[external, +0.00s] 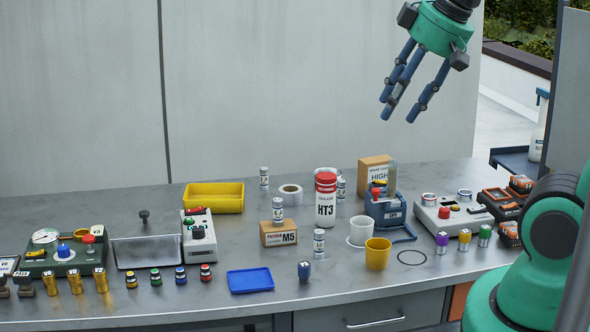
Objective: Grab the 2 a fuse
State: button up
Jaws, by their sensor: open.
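My gripper (400,110) hangs in the air above the right half of the bench, fingers spread, open and empty. Several small white cylinders with dark print look like fuses. One fuse (264,178) stands at the back, right of the yellow tray. One fuse (278,209) stands on the small M5 box (278,235). One fuse (319,243) stands upright on the bench right of that box. Another fuse (341,189) is partly hidden behind the HT3 can (325,203). The ratings are too small to read, so I cannot tell which is 2 A.
A blue device (386,210) and a HIGH box (374,172) stand below my gripper. A yellow cup (377,254), a white cup (361,231), a tape roll (290,194), a blue tray (250,280) and a yellow tray (213,198) surround the fuses. Battery packs crowd the right.

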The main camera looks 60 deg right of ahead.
jog(key=w+d+r+g+p, duration=0.1)
jog(key=w+d, duration=0.3)
jog(key=w, duration=0.3)
jog(key=w+d+r+g+p, duration=0.15)
jog(key=w+d, duration=0.25)
jog(key=w, duration=0.4)
jog(key=m+g+p, duration=0.3)
jog(key=p, duration=0.4)
send_over(343, 180)
notch_tip(343, 180, down, 29)
jog(key=shift+s+a+f, duration=0.1)
jog(key=shift+s+f, duration=0.05)
jog(key=shift+f, duration=0.1)
jog(key=shift+f, duration=4.2)
